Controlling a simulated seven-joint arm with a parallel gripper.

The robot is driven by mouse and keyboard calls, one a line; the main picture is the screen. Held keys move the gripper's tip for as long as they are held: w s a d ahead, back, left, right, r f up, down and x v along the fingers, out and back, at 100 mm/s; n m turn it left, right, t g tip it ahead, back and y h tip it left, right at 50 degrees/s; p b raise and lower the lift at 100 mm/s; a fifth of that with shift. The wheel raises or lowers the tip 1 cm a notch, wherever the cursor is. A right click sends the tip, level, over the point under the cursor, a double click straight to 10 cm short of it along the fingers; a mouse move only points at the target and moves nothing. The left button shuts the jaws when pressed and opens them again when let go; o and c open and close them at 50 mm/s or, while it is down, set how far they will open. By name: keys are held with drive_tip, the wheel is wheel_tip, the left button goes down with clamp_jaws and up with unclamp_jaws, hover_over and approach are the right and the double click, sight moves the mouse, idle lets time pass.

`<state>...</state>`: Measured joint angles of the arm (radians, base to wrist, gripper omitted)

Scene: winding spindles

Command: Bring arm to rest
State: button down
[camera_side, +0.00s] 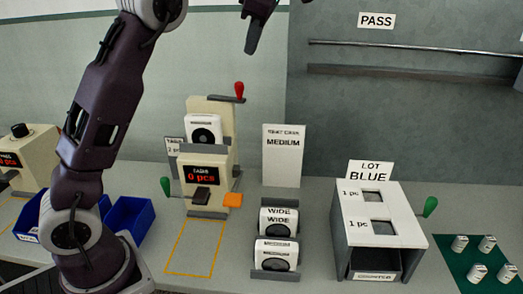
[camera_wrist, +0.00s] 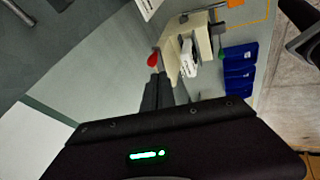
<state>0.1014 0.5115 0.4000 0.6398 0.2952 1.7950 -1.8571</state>
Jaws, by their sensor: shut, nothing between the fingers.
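My gripper (camera_side: 252,40) hangs at the top of the side view, raised well above the bench, with its fingers shut and nothing between them. In the wrist view its dark fingers (camera_wrist: 158,92) show together in front of the wrist housing. My arm rises from the left of the bench and leaves the side view at the top. No object touches the gripper.
A winder (camera_side: 207,150) with a red-knobbed lever (camera_side: 239,90) stands below the gripper. Blue bins (camera_side: 130,216) are beside my base. A MEDIUM sign (camera_side: 284,150), WIDE spools (camera_side: 278,222), a LOT BLUE box (camera_side: 378,225) and a green mat (camera_side: 462,272) stand rightward.

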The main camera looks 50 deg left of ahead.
drive_tip(key=s+d+f+m+t+h, duration=0.1)
drive_tip(key=s+d+m+h, duration=0.15)
drive_tip(key=s+m, duration=0.4)
drive_tip(key=s+d+f+m+t+h, duration=0.1)
drive_tip(key=s+d+m+t+h, duration=0.1)
drive_tip(key=s+d+m, duration=0.35)
drive_tip(key=s+d+f+m+t+h, duration=0.1)
drive_tip(key=s+d+f+m, duration=0.2)
drive_tip(key=s+f+m, duration=0.4)
drive_tip(key=s+d+f+m+t+h, duration=0.1)
drive_tip(key=s+d+f+m, duration=0.4)
drive_tip(key=s, duration=0.5)
drive_tip(key=w+a+r+m+y, duration=0.3)
drive_tip(key=w+a+r+m, duration=0.35)
drive_tip(key=w, duration=0.55)
drive_tip(key=m+g+y, duration=0.2)
drive_tip(key=m+y, duration=0.1)
approach(238, 87)
drive_tip(key=shift+n, duration=0.25)
drive_tip(key=x, duration=0.5)
drive_tip(key=shift+s+f, duration=0.1)
drive_tip(key=shift+f, duration=0.25)
drive_tip(key=shift+w+a+f, duration=0.15)
drive_tip(key=shift+w+a, duration=0.05)
drive_tip(key=shift+a, duration=0.05)
